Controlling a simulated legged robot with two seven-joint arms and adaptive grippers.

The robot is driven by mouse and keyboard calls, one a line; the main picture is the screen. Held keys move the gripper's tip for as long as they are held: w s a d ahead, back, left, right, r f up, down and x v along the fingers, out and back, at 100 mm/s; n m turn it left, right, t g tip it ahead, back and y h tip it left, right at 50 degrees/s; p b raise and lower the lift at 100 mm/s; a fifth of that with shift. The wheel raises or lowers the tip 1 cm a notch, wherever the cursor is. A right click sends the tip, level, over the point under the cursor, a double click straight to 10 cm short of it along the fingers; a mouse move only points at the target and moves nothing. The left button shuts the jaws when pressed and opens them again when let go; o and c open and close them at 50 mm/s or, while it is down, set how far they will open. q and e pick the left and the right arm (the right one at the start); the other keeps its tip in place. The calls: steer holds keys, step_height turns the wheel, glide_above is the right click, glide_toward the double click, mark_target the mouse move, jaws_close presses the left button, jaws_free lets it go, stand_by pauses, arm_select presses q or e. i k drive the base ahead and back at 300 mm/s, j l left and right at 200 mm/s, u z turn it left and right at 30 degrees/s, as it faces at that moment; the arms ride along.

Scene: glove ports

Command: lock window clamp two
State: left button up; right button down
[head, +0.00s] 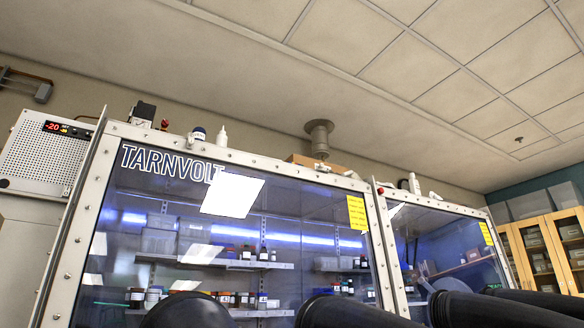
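The glove box's large left window (245,245) has a pale metal frame (240,158) dotted with small round fasteners. A second window (450,245) in a similar frame stands to its right. I cannot pick out a numbered window clamp on either frame. Neither of my grippers is in the head view.
Several black glove-like sleeves (345,312) stick out along the bottom edge, hiding the lower windows. Shelves with bottles (262,254) show behind the glass. A white unit (45,155) with a red display stands at left, wooden cabinets (548,250) at right.

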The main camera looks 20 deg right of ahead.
mark_target(321, 167)
steer(key=i+l+u, duration=0.15)
steer(key=l+u, duration=0.2)
steer(key=l, duration=0.2)
steer(key=i+l+u, duration=0.1)
steer(key=l+u, duration=0.3)
steer(key=l, duration=0.15)
steer(key=l+u, duration=0.35)
steer(key=l, duration=0.25)
